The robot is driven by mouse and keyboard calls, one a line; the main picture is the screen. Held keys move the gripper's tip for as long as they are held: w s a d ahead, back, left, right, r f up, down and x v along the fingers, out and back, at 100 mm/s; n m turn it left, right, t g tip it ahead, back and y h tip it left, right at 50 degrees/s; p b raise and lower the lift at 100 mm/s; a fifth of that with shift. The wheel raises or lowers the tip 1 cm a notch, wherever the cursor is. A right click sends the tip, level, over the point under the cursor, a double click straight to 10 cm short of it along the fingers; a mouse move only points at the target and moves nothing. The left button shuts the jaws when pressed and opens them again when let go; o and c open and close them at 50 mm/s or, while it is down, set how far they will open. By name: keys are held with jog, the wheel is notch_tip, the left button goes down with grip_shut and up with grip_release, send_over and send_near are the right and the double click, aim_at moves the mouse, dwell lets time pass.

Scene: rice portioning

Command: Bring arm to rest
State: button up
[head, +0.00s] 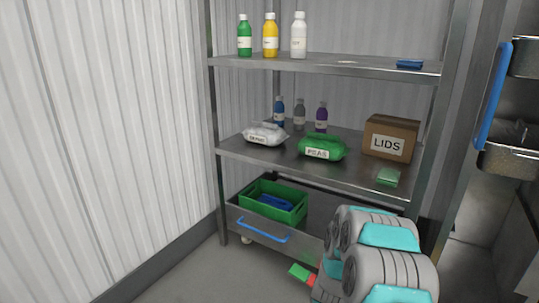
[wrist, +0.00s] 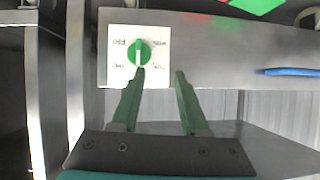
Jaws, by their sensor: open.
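My arm (head: 385,262) is bent at the lower right of the head view, in front of the shelf rack. My gripper (wrist: 159,72) is open and empty in the wrist view, with its two green fingers apart. A green knob (wrist: 139,52) on a white plate (wrist: 117,42) with upside-down lettering is just beyond the fingertips. The left fingertip overlaps the knob's lower edge in the picture; I cannot tell whether they touch. In the head view my arm hides the right part of the drawer front, and the knob does not show there.
The metal rack (head: 325,66) holds bottles, a white bag (head: 264,134), a green bag (head: 322,148) and a LIDS box (head: 390,137). Below are a green crate (head: 273,202) and a blue handle (head: 263,231), apparently also in the wrist view (wrist: 290,71). Floor is clear at left.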

jog(key=s+a+r+n+g+y+p, duration=0.15)
jog(key=s+a+r+y, duration=0.3)
jog(key=a+r, duration=0.6)
jog(key=s+a+r+n+g+y, duration=0.3)
jog(key=s+a+r+g, duration=0.15)
jog(key=s+r, duration=0.35)
jog(key=s+d+r+n+g+p, duration=0.1)
jog(key=s+r+g, duration=0.2)
jog(key=s, duration=1.4)
jog(key=s+d+r+n+g+h+p, duration=0.1)
jog(key=s+r+g, duration=0.2)
jog(key=s+r, duration=0.5)
jog(key=s, duration=0.9)
jog(key=shift+r, duration=0.2)
jog(key=shift+h, duration=0.25)
